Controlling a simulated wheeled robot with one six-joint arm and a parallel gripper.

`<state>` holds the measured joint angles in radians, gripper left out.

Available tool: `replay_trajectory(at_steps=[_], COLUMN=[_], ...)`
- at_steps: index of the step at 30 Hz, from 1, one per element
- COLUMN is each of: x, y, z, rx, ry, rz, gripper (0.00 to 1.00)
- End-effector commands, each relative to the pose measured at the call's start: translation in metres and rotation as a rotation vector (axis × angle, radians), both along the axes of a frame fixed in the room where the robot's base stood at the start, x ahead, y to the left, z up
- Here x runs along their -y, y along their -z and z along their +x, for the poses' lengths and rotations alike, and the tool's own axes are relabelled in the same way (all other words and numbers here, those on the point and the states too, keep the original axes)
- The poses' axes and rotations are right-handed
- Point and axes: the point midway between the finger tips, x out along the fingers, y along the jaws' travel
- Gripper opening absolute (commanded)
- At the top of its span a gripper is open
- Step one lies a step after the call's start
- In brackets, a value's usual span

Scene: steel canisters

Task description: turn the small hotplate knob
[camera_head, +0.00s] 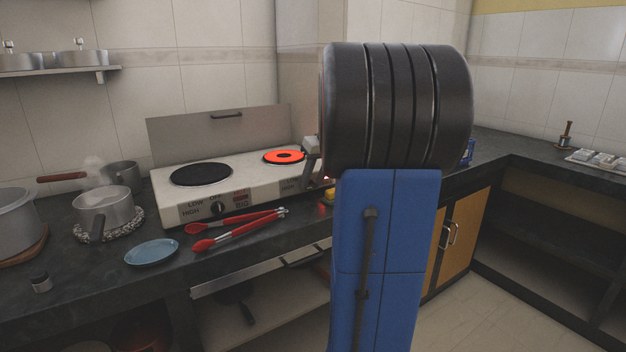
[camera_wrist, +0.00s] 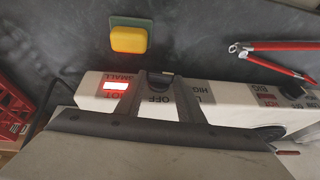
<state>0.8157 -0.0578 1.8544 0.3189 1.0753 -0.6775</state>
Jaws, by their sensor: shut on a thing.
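The white two-plate hotplate (camera_head: 240,186) stands on the dark counter in the head view. Its small plate (camera_head: 284,157) glows red-orange, and its large plate (camera_head: 200,174) is dark. The small knob (camera_wrist: 160,81) is dark and sits on the front panel, by an upside-down OFF label in the wrist view. My gripper (camera_wrist: 157,90) is at the panel with its two fingers on either side of this knob, shut on it. A red HOT light (camera_wrist: 116,86) is lit beside the SMALL label. In the head view my arm hides the small knob.
Red-handled tongs (camera_head: 238,229) lie before the hotplate, left of my arm. A yellow sponge (camera_wrist: 129,39) on a green base lies near the panel. A blue plate (camera_head: 152,252) and a steaming pot (camera_head: 104,207) stand on the left. The big knob (camera_head: 218,207) is farther along the panel.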

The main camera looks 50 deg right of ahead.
Motion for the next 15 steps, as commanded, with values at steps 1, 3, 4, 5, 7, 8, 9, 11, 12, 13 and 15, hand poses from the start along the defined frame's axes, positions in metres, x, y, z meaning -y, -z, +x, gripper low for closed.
replay_trajectory(at_steps=[1, 3, 4, 5, 7, 8, 9, 11, 12, 13, 15], x=[0.003, 0.005, 0.006, 0.007, 0.009, 0.009, 0.010, 0.012, 0.013, 0.014, 0.015], y=[0.000, 0.001, 0.001, 0.001, 0.001, 0.002, 0.002, 0.003, 0.003, 0.003, 0.004], z=[-0.001, -0.001, -0.002, -0.002, -0.002, -0.002, -0.003, -0.003, -0.003, -0.003, -0.004], rx=[0.007, 0.017, 0.024, 0.029, 0.043, 0.049, 0.058, 0.070, 0.078, 0.083, 0.097], ry=[0.005, 0.004, 0.005, 0.005, 0.006, 0.006, 0.004, 0.004, 0.005, 0.005, 0.003], rz=[0.027, 0.073, 0.097, 0.120, 0.177, 0.203, 0.237, 0.288, 0.321, 0.345, 0.400], gripper=[0.12, 0.12, 0.12, 0.12, 0.12, 0.12, 0.12, 0.12, 0.12, 0.12, 0.12])
